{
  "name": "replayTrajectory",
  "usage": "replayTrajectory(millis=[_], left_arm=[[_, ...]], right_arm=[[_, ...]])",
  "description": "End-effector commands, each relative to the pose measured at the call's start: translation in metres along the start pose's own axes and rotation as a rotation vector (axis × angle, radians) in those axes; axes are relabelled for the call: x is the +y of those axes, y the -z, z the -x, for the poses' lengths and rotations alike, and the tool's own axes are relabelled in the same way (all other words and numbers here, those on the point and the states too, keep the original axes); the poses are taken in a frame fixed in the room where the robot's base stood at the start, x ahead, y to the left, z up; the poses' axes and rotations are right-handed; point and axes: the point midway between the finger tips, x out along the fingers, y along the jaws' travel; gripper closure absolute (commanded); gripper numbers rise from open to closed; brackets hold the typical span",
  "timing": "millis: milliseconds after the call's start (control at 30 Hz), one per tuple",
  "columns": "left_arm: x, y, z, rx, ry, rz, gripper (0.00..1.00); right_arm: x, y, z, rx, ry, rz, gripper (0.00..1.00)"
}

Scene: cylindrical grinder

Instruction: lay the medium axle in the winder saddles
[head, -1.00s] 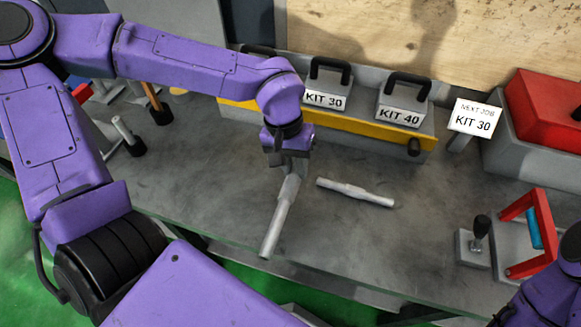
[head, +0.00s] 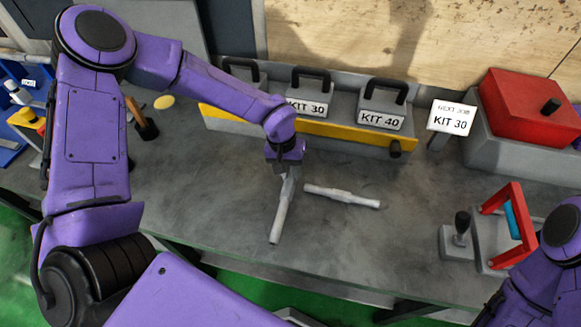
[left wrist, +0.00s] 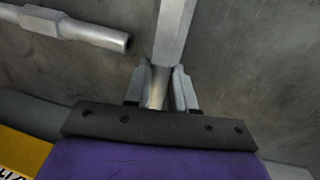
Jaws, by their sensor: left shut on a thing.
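My left gripper (head: 287,172) is shut on a grey stepped axle (head: 280,212), which points from the jaws toward the bench's front edge. In the left wrist view the fingers (left wrist: 162,82) close on both sides of this axle (left wrist: 174,30). I cannot tell its height above the bench. A second grey axle (head: 342,196) lies on the bench just right of it; it also shows in the left wrist view (left wrist: 70,27). I cannot tell which is the medium one by size. I cannot make out the winder saddles for certain. My right gripper is out of view.
Boxes marked KIT 30 (head: 307,108) and KIT 40 (head: 381,118) stand behind a yellow strip (head: 330,140). A red-framed fixture (head: 503,205) and a black-knobbed block (head: 456,240) are at right. A blue stand (head: 20,75) is far left.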

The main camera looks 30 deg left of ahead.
Motion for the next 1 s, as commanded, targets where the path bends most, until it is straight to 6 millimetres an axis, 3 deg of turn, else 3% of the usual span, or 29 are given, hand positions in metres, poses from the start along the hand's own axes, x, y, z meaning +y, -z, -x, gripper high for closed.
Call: replayTrajectory(millis=[167, 200, 267, 767, 867, 1000], left_arm=[[0.001, 0.0, -0.001, 0.001, -0.002, 0.001, 1.0], [-0.001, 0.0, -0.003, -0.001, 0.0, 0.001, 0.69], [-0.001, 0.0, -0.002, -0.001, 0.0, 0.001, 0.5], [-0.001, -0.001, -0.002, -0.003, 0.002, 0.001, 0.5], [-0.001, 0.0, 0.007, -0.002, -0.001, 0.002, 0.5], [0.0, 0.001, 0.039, 0.004, -0.005, 0.002, 0.5]], right_arm=[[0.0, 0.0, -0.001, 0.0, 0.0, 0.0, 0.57], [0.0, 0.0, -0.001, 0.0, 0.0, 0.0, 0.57], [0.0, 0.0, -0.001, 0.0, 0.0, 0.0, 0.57], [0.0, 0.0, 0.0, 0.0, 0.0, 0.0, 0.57], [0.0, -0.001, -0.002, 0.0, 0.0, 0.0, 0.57], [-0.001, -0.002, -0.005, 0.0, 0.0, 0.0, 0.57]])
